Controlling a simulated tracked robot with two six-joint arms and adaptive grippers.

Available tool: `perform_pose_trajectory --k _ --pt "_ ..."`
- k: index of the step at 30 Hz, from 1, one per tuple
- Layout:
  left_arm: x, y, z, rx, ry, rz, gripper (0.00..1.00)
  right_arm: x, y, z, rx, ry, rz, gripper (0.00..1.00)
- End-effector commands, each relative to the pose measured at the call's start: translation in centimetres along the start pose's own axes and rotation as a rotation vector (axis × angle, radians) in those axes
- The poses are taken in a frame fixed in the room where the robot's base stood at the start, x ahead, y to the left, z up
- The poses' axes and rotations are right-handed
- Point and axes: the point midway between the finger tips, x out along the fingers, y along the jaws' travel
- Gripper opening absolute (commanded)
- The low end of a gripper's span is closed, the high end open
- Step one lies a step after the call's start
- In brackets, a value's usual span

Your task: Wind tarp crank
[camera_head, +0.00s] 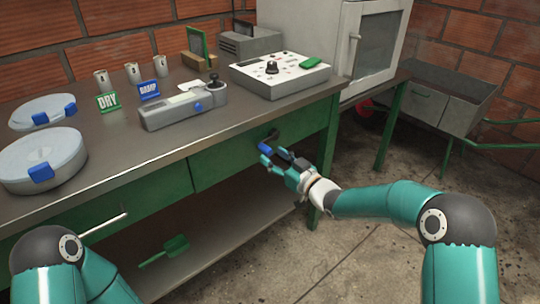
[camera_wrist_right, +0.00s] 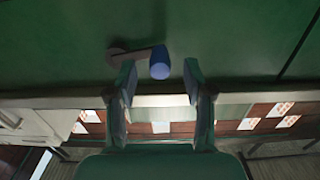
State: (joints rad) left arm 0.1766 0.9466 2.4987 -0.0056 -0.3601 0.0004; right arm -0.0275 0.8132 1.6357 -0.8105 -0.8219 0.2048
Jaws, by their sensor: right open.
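The crank (camera_head: 270,137) is a small dark arm with a blue grip (camera_head: 264,148) on the green front of the workbench, near its right end. In the right wrist view the blue grip (camera_wrist_right: 160,63) shows at the end of the dark crank arm (camera_wrist_right: 130,56), which points right. My right gripper (camera_head: 268,156) is open at the crank. In the wrist view its two fingertips (camera_wrist_right: 159,70) are on either side of the blue grip, with a gap on both sides. My left arm shows at the lower left; its gripper is out of view. No tarp is recognizable.
The grey benchtop (camera_head: 185,130) holds a control box (camera_head: 290,83), a moisture meter (camera_head: 180,110), cups and two round lidded containers (camera_head: 40,160). A lower shelf (camera_head: 215,235) carries a green scoop (camera_head: 164,250). A metal sink (camera_head: 445,95) stands at right. Open floor lies front right.

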Motion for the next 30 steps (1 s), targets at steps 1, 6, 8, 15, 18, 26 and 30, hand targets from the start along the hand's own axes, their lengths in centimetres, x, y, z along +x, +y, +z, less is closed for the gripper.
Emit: perform_pose_trajectory --k 1,6,8,15,18,26,30 --pt "0.1 0.0 0.0 0.0 0.0 0.0 0.4 0.7 0.0 0.1 -0.001 0.0 -0.001 0.52" --pt "0.1 0.0 0.0 0.0 0.0 0.0 0.4 1.9 0.0 0.0 0.0 0.0 0.0 0.52" --pt "0.1 0.0 0.0 0.0 0.0 0.0 0.4 2.0 0.0 0.0 0.0 0.0 0.001 0.52" --pt "0.1 0.0 0.0 0.0 0.0 0.0 0.4 2.1 0.1 0.0 0.0 -0.001 0.001 0.52" --pt "0.1 0.0 0.0 0.0 0.0 0.0 0.4 2.1 0.1 0.0 0.0 -0.001 0.002 0.42" --pt "0.1 0.0 0.0 0.0 0.0 0.0 0.4 2.1 0.1 0.0 0.0 -0.001 0.002 0.0" --pt "0.1 0.0 0.0 0.0 0.0 0.0 0.4 2.0 0.1 0.0 0.0 -0.001 0.001 0.0"
